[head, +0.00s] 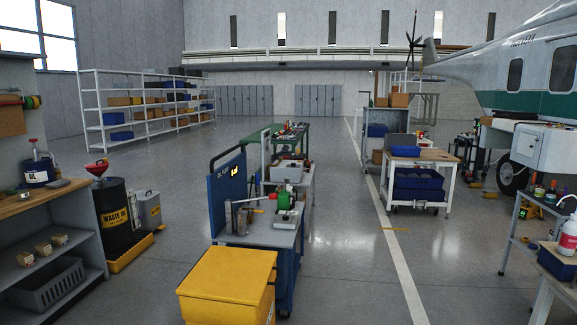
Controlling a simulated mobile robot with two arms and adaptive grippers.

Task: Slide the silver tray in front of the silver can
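Neither of my grippers is in view. I cannot make out a silver tray or a silver can with certainty. A blue cart (262,239) with a grey top stands near the middle. Small grey metal items (240,219) sit at the left of its top, too small to identify. A green and white device (284,200) stands at the right of the top. Behind it, a grey bin (286,173) sits on another cart.
A yellow bin (228,287) stands right in front of the blue cart. A wooden-topped shelf unit (50,205) and a waste oil drum (115,214) are at left. A white workbench (421,157) stands at right. Floor (345,270) right of the cart is clear.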

